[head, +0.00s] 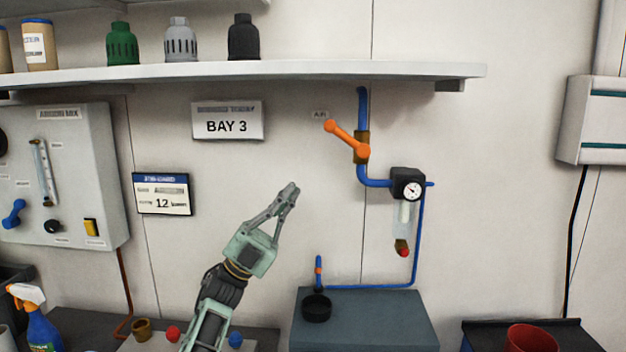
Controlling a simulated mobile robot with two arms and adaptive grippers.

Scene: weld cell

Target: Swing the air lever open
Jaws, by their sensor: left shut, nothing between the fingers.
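The air lever (344,136) is an orange handle with rounded ends, on a brass valve body (362,146) in a blue pipe on the wall. It slants from its pivot at the valve up and to the left, across the pipe's line, below a small "AIR" label (320,114). My left gripper (292,188) is in front of the wall, below and left of the lever in the picture. It points up and to the right. Its fingers are shut with nothing between them, and it appears apart from the lever. My right gripper is not in view.
A gauge and filter unit (408,186) hangs right of the valve, with blue pipe (419,245) running down to a grey box (365,320). A shelf (240,74) spans above. A control panel (65,180) is at left. The wall around the lever's left side is clear.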

